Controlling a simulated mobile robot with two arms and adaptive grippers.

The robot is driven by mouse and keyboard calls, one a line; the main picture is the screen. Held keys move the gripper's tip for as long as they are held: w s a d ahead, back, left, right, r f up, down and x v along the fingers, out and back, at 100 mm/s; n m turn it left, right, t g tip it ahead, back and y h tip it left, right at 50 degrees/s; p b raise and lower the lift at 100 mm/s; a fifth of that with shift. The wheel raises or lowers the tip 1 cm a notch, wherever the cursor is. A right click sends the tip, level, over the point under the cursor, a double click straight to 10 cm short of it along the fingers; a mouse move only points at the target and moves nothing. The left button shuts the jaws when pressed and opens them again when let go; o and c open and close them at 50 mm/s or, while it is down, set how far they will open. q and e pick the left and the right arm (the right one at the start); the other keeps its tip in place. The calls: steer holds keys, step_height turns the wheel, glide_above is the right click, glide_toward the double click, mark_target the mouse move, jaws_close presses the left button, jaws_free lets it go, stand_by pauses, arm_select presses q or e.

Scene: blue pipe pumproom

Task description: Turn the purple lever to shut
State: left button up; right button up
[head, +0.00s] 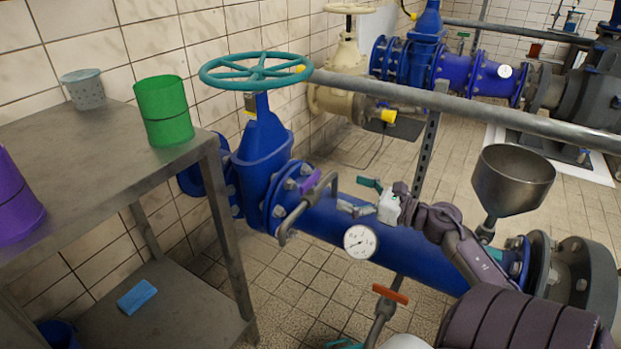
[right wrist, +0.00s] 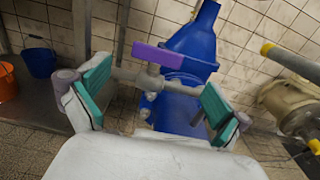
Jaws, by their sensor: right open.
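The purple lever (head: 312,182) sits on a small grey bent pipe (head: 292,222) beside the blue valve body. In the right wrist view the purple lever (right wrist: 160,56) lies roughly in line with its grey pipe (right wrist: 135,76). My right gripper (head: 357,196) is open and empty, just right of the lever in the head view, with its fingers towards it. In the right wrist view my right gripper (right wrist: 155,100) has its teal-padded fingers spread wide, with the lever beyond and between them. No contact shows. My left gripper is not in view.
A teal handwheel (head: 256,70) stands above the valve. A gauge (head: 360,241), an orange lever (head: 390,293) and a metal funnel (head: 512,180) are nearby. A grey rail (head: 470,111) crosses behind. A metal table (head: 95,145) with a green cup (head: 164,110) stands left.

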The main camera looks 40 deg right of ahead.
mark_target(313, 178)
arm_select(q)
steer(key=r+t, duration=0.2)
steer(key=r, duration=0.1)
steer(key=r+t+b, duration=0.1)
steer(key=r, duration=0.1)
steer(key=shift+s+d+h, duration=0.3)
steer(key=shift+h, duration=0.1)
arm_select(e)
steer(key=x, duration=1.1)
